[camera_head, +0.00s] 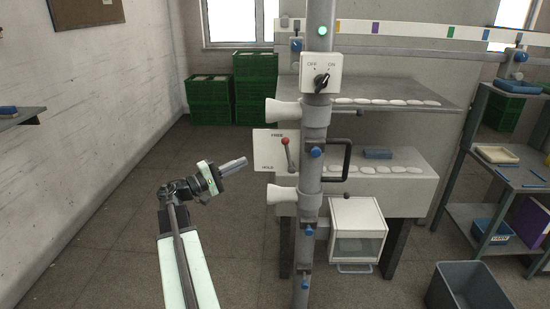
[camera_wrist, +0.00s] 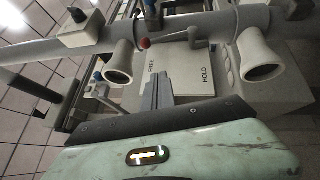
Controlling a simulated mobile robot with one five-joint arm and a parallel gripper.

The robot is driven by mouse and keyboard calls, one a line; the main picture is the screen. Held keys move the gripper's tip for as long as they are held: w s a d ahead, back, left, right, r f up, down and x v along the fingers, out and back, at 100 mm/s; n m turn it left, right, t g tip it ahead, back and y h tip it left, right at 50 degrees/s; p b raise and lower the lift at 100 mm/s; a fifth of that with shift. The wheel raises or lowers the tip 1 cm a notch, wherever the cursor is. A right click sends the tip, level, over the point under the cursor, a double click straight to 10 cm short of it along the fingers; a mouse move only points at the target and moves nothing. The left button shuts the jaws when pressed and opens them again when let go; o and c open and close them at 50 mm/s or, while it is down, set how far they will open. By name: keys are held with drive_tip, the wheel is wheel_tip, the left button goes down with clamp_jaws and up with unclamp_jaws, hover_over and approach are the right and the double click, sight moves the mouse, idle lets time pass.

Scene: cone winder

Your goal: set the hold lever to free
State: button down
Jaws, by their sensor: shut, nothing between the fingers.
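The hold lever (camera_head: 288,153) has a red ball on a grey arm and is mounted on a white plate (camera_head: 264,152) marked FREE at the top and HOLD at the bottom. Its ball points up, beside the FREE end. In the wrist view the red ball (camera_wrist: 144,43) also lies toward the FREE word, away from HOLD. My gripper (camera_head: 244,161) is shut and empty, just left of the plate, with its fingers pointing right toward it. It appears apart from the lever. In the wrist view my shut fingers (camera_wrist: 158,90) show below the plate's lettering.
A grey post (camera_head: 309,180) carries two white cones (camera_head: 283,113) (camera_head: 281,194), above and below the plate. A rotary OFF/ON switch (camera_head: 321,82) sits higher up. A black handle (camera_head: 347,160) is right of the post. Floor to the left is clear.

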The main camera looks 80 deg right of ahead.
sight(288, 155)
drive_tip(key=shift+s+a+r+p+x, duration=0.1)
drive_tip(key=shift+s+a+p+x, duration=0.3)
drive_tip(key=shift+x, duration=1.7)
drive_tip(key=shift+s+a+r+p+x, duration=0.1)
drive_tip(key=shift+s+a+p+x, duration=0.25)
drive_tip(key=shift+x, duration=1.75)
drive_tip(key=shift+s+a+p+x, duration=0.15)
drive_tip(key=shift+a+p+x, duration=0.3)
drive_tip(key=shift+x, duration=1.65)
drive_tip(key=shift+d, duration=0.15)
drive_tip(key=shift+s+r+m+p, duration=0.3)
drive_tip(key=shift+s+p, duration=0.4)
drive_tip(key=shift+p, duration=0.3)
